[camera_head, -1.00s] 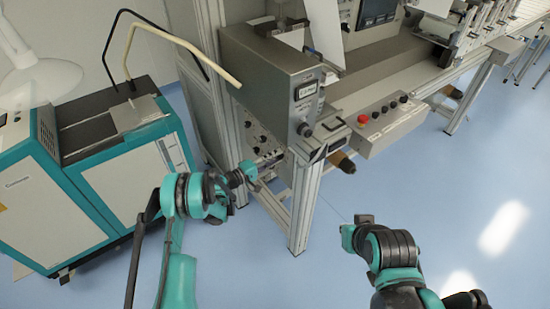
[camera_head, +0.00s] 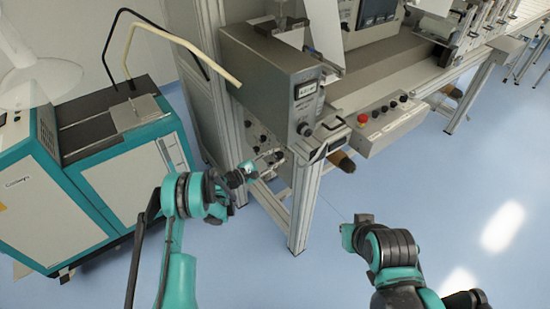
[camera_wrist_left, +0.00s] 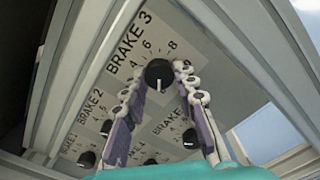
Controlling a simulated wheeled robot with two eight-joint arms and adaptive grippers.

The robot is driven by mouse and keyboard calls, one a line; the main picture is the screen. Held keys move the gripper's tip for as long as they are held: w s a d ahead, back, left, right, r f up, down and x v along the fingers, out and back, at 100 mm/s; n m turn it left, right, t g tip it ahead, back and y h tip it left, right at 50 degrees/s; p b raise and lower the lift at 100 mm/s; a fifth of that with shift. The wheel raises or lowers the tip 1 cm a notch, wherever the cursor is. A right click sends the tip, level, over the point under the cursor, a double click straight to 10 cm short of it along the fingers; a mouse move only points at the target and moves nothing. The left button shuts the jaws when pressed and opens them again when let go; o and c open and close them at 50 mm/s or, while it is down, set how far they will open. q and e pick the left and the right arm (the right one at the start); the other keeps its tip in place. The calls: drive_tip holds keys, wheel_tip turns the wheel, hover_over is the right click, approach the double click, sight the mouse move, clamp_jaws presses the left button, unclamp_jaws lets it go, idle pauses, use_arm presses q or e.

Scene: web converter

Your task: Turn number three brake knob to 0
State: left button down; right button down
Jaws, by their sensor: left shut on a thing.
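The brake 3 knob (camera_wrist_left: 158,74) is black with a white pointer line, under the "BRAKE 3" lettering in the left wrist view. Its line points down in that picture. Dial figures such as 6 and 8 show around it. The two fingers of my left gripper (camera_wrist_left: 160,84) are shut on it, one on each side. In the head view my left gripper (camera_head: 268,163) reaches the low panel at the left of the machine, and the knob is too small to make out there. My right gripper (camera_head: 356,227) is above the floor, away from the panel; its fingers are unclear.
Metal frame posts (camera_head: 305,205) stand close to the right of my left gripper. A teal and white cabinet (camera_head: 100,190) is at the left.

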use_arm(q)
drive_tip(key=shift+n, duration=1)
drive_tip(key=c, duration=1.2)
unclamp_jaws()
drive_tip(key=v, duration=1.2)
